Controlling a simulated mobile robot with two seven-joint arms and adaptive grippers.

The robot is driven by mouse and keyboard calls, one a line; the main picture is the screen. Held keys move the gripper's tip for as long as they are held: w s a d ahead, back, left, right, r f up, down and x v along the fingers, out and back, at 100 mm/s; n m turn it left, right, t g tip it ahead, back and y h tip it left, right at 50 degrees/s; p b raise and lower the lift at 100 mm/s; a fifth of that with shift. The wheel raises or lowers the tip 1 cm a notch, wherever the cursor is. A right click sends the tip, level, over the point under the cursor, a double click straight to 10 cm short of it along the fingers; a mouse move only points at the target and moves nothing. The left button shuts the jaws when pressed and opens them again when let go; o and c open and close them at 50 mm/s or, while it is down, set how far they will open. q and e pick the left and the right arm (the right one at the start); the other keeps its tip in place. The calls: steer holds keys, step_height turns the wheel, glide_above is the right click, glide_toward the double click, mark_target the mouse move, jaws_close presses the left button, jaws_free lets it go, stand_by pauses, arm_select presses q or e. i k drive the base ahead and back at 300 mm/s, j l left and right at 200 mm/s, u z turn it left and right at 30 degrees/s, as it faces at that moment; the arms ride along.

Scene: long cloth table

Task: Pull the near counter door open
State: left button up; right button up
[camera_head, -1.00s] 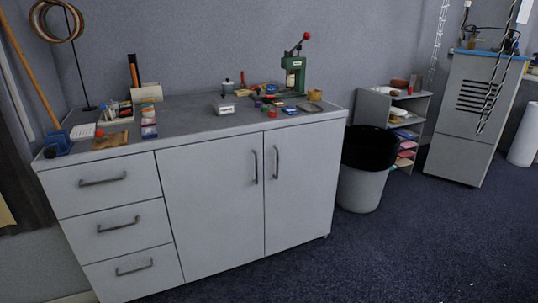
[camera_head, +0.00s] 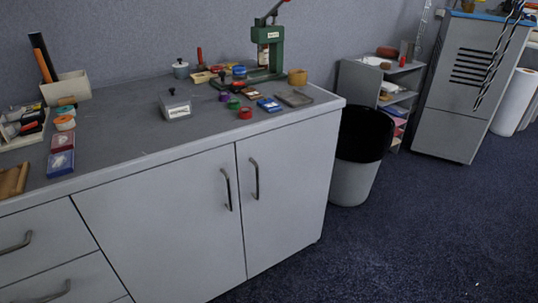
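The white counter (camera_head: 150,150) has two doors side by side, both shut. The left door (camera_head: 160,220) is the wider one in view, with a dark vertical bar handle (camera_head: 226,189) near its right edge. The right door (camera_head: 285,200) has a like handle (camera_head: 255,179) near its left edge. The two handles stand close together on either side of the seam. Neither of my grippers shows in the view.
Drawers (camera_head: 45,255) are at the counter's left. A bin (camera_head: 355,165) stands right of the counter, with a shelf (camera_head: 370,85) behind. Dark blue carpet (camera_head: 400,240) is clear in front.

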mark_target(284, 173)
steer(key=i+l, duration=0.15)
steer(key=l, duration=0.25)
steer(key=i+l, duration=0.15)
steer(key=l, duration=0.2)
steer(key=i+l, duration=0.15)
steer(key=l, duration=0.25)
